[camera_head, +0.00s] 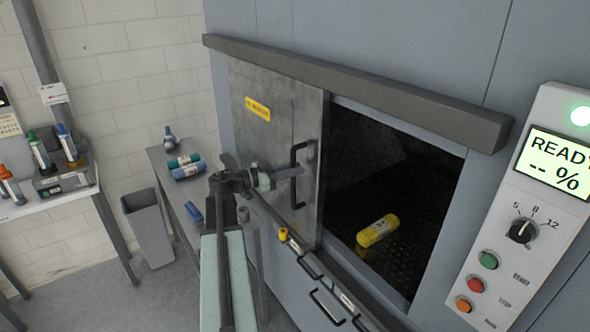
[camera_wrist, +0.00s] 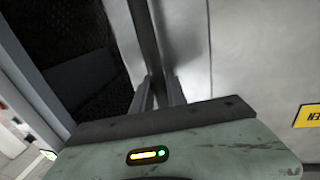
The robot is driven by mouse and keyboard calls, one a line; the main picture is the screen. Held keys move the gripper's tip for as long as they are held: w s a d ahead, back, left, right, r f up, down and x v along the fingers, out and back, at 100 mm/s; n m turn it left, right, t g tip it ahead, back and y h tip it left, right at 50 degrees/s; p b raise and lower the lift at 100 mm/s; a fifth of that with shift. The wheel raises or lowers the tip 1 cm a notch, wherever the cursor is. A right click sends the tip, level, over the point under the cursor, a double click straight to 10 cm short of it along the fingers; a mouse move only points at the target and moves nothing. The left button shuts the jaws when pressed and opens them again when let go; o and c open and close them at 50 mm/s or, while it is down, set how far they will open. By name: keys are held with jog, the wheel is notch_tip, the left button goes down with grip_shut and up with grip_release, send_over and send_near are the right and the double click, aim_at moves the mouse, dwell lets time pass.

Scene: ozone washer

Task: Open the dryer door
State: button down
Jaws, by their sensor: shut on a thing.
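The dryer door (camera_head: 270,140) is a grey sliding metal panel with a yellow label, under a dark top rail (camera_head: 350,82). It stands to the left of the dark opening (camera_head: 385,165), much of which is uncovered. The door's black vertical handle (camera_head: 294,190) is near its right edge. My gripper (camera_head: 298,171) is at the handle from the left, shut on it. In the wrist view, my gripper's fingers (camera_wrist: 159,92) sit either side of the handle bar (camera_wrist: 146,35), with the opening to the left and the door face to the right.
A yellow cylinder (camera_head: 377,230) lies inside the chamber. A control panel (camera_head: 530,190) reading READY is at the right. A side table (camera_head: 165,155) with bottles, a grey bin (camera_head: 148,228) and a white bench (camera_head: 60,200) are at the left. Lower drawer handles (camera_head: 328,308) jut below the opening.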

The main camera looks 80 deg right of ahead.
jog(key=w+d, duration=1.2)
jog(key=d, duration=0.1)
jog(key=shift+w, duration=0.2)
jog(key=c, duration=1.3)
grip_release()
jog(key=shift+w, duration=0.1)
jog(key=v, duration=0.7)
jog(key=shift+w+a, duration=0.2)
jog(key=shift+a, duration=0.05)
